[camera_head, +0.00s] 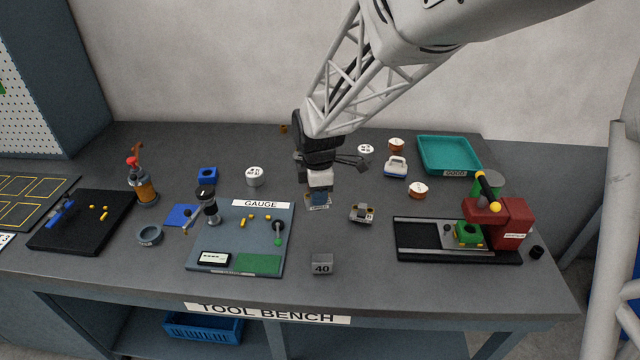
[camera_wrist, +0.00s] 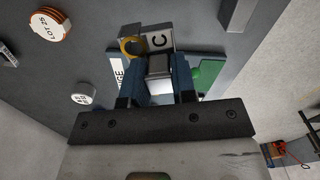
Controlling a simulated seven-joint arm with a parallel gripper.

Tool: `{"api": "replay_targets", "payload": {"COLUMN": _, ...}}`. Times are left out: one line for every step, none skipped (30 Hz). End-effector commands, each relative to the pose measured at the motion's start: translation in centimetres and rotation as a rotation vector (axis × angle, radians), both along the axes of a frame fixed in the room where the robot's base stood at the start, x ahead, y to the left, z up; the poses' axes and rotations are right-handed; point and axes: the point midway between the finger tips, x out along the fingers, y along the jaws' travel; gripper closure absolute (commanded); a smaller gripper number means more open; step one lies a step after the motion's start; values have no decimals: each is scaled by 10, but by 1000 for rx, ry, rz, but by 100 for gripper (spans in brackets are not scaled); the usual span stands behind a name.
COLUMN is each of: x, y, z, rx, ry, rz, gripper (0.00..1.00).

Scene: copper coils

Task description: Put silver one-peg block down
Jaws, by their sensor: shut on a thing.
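My gripper (camera_head: 319,206) hangs over the middle of the bench, right of the gauge board. In the wrist view its two blue fingers (camera_wrist: 157,82) are closed on a small silver block (camera_wrist: 159,64), which I take to be the silver one-peg block. Its peg is not clear to me, and the fingers hide most of the block in the head view. A silver block with a C on it and a brass-coloured ring (camera_wrist: 132,46) show just past the fingertips. I cannot tell whether they touch the held block. A small silver and brown piece (camera_head: 362,213) lies right of my gripper.
The gauge board (camera_head: 210,240) lies to the left. A grey block marked 40 (camera_head: 321,264) stands in front. A red press (camera_head: 508,222) on a dark base is to the right, with a teal tray (camera_head: 448,140) behind it. White and copper round pieces (camera_head: 418,190) lie behind right.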

Motion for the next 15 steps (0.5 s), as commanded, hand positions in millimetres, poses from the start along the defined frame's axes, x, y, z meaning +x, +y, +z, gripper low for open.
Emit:
{"api": "replay_targets", "payload": {"x": 0, "y": 0, "z": 0, "rx": 0, "ry": -1, "rz": 0, "gripper": 100}}
{"api": "replay_targets", "payload": {"x": 0, "y": 0, "z": 0, "rx": 0, "ry": -1, "rz": 0, "gripper": 100}}
{"api": "replay_targets", "payload": {"x": 0, "y": 0, "z": 0, "rx": 0, "ry": -1, "rz": 0, "gripper": 100}}
{"api": "replay_targets", "payload": {"x": 0, "y": 0, "z": 0, "rx": 0, "ry": -1, "rz": 0, "gripper": 100}}
{"api": "replay_targets", "payload": {"x": 0, "y": 0, "z": 0, "rx": 0, "ry": -1, "rz": 0, "gripper": 100}}
{"api": "replay_targets", "payload": {"x": 0, "y": 0, "z": 0, "rx": 0, "ry": -1, "rz": 0, "gripper": 100}}
{"api": "replay_targets", "payload": {"x": 0, "y": 0, "z": 0, "rx": 0, "ry": -1, "rz": 0, "gripper": 100}}
{"api": "replay_targets", "payload": {"x": 1, "y": 0, "z": 0, "rx": 0, "ry": -1, "rz": 0, "gripper": 100}}
{"api": "replay_targets", "payload": {"x": 1, "y": 0, "z": 0, "rx": 0, "ry": -1, "rz": -1, "gripper": 100}}
{"api": "replay_targets", "payload": {"x": 2, "y": -1, "z": 1, "rx": 0, "ry": -1, "rz": -1, "gripper": 100}}
{"api": "replay_targets", "payload": {"x": 3, "y": -2, "z": 1, "rx": 0, "ry": -1, "rz": -2, "gripper": 100}}
{"api": "replay_targets", "payload": {"x": 6, "y": -3, "z": 1, "rx": 0, "ry": -1, "rz": -3, "gripper": 100}}
{"api": "replay_targets", "payload": {"x": 8, "y": -4, "z": 1, "rx": 0, "ry": -1, "rz": -5, "gripper": 100}}
{"api": "replay_targets", "payload": {"x": 10, "y": -5, "z": 1, "rx": 0, "ry": -1, "rz": -6, "gripper": 100}}
{"api": "replay_targets", "payload": {"x": 14, "y": -7, "z": 1, "rx": 0, "ry": -1, "rz": -9, "gripper": 100}}
